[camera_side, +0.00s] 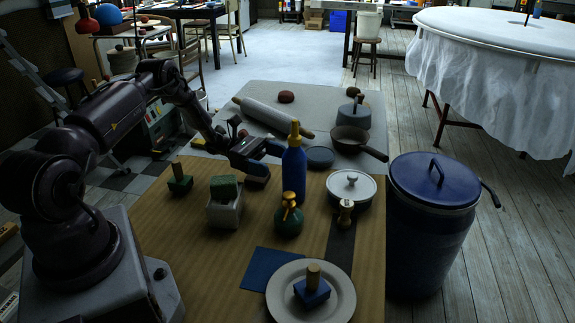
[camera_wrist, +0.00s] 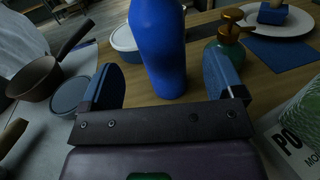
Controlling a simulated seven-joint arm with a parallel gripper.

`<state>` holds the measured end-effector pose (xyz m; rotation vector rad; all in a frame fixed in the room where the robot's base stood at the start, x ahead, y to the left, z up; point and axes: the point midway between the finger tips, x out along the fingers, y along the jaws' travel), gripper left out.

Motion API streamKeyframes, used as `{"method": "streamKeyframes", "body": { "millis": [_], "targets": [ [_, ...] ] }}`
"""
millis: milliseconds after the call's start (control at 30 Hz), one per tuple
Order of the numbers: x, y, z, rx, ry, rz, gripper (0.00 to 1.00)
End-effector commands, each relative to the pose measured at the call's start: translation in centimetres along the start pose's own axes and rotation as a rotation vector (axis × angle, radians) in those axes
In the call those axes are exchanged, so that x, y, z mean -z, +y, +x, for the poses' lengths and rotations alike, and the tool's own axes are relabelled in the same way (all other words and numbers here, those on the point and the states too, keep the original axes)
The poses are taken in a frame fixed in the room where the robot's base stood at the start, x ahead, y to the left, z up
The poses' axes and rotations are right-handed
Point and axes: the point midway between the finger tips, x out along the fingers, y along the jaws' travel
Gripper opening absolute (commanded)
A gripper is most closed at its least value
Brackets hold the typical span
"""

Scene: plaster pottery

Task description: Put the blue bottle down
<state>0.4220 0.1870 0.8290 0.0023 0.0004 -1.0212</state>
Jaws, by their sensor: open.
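The blue bottle (camera_side: 293,172) with a gold top stands upright on the wooden table (camera_side: 165,235), near its far edge. In the wrist view the blue bottle (camera_wrist: 160,45) rises just ahead of my gripper, in line with the gap between the fingers; its top is out of frame. My gripper (camera_side: 264,162) is open and low over the table, just left of the bottle in the side view. In the wrist view my gripper (camera_wrist: 163,82) shows both blue-padded fingers spread, with nothing clamped between them.
A green bottle (camera_side: 288,222) stands close in front of the blue one. A white lidded pot (camera_side: 352,187) is to its right and a blue disc (camera_side: 320,157) behind. A dark pan (camera_side: 350,139) stands farther back. A grey block with a green top (camera_side: 224,205) is at left.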

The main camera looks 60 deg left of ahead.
Motion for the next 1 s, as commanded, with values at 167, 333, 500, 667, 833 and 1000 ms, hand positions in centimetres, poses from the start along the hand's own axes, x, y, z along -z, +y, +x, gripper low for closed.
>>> {"method": "streamKeyframes", "body": {
  "millis": [167, 333, 500, 667, 833, 1000],
  "targets": [
    [0.0, 0.0, -3.4, -0.003, 0.000, 0.000, 0.87],
    [0.0, 0.0, -5.0, -0.001, -0.001, 0.000, 0.87],
    [0.0, 0.0, -5.3, 0.000, -0.001, -0.001, 0.87],
    [0.0, 0.0, -5.2, 0.001, -0.001, -0.001, 0.87],
    [-1.3, 0.1, -4.4, 0.038, 0.046, 0.031, 0.87],
    [-6.2, -0.1, -1.6, 0.183, 0.238, 0.173, 0.87]
  ]
}}
